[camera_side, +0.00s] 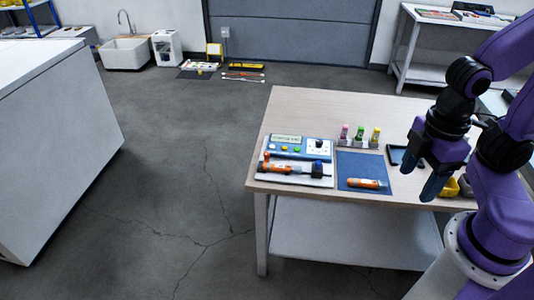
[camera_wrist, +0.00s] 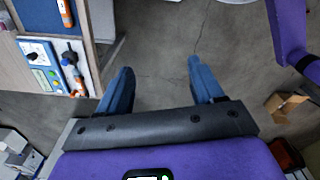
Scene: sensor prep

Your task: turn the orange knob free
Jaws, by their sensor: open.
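On the white panel (camera_side: 322,181) at the table's left front lies an orange cylinder device (camera_side: 285,168), with a dark section and a blue part (camera_side: 318,164) at its right end. A small orange knob-like piece (camera_side: 267,155) shows at its left end; it is too small to make out. The device also shows at the left of the wrist view (camera_wrist: 74,74). My gripper (camera_side: 422,172) is open and empty, above the table's right front part, well right of the device. In the wrist view its blue fingers (camera_wrist: 160,68) are spread over bare floor.
A blue mat (camera_side: 350,166) with an orange-and-white tube (camera_side: 368,183) lies right of the panel. Behind it stands a rack (camera_side: 358,143) of small coloured bottles. A dark tablet (camera_side: 397,154) and a yellow container (camera_side: 449,187) are near my gripper. The table's back is clear.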

